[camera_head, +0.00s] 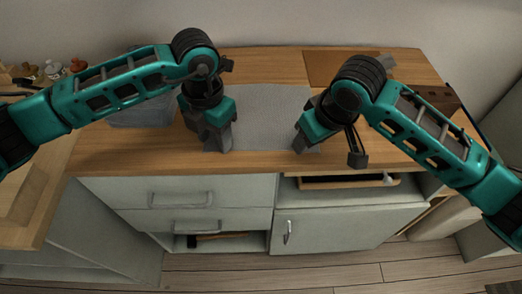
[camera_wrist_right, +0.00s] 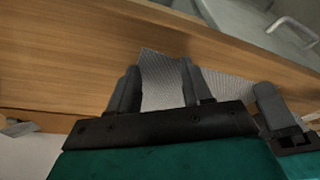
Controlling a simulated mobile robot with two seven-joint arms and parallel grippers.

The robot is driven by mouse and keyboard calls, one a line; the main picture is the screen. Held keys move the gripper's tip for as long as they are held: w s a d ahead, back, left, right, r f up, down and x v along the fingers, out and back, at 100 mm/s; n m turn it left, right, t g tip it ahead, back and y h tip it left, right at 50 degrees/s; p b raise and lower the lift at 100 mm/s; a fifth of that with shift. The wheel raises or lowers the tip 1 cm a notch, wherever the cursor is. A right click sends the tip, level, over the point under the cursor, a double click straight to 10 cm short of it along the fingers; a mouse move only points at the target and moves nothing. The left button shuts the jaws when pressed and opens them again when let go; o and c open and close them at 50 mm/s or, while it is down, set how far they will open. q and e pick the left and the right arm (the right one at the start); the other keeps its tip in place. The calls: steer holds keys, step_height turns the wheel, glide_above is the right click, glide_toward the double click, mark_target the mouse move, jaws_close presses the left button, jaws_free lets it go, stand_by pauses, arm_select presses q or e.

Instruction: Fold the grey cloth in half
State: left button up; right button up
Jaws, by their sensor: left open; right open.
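The grey cloth (camera_head: 265,112) lies on the wooden counter between my two grippers and looks flat and spread out. Its left edge is partly hidden by my left gripper and its right edge by my right gripper. My left gripper (camera_head: 218,141) is open, pointing down at the cloth's front left corner. My right gripper (camera_head: 304,142) is open at the cloth's front right corner. In the right wrist view the cloth (camera_wrist_right: 163,78) shows between the open fingers of my right gripper (camera_wrist_right: 158,80). I cannot tell whether either gripper touches the cloth.
A grey bin (camera_head: 142,112) stands on the counter left of the cloth. A brown board (camera_head: 330,66) lies behind my right arm, and a dark brown block (camera_head: 438,98) is at the right.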

arm_select(q)
steer(key=shift+f, duration=0.1)
jaws_close()
arm_select(e)
steer(key=shift+d+f, duration=0.1)
steer(key=shift+f, duration=0.05)
jaws_close()
stand_by(0.6)
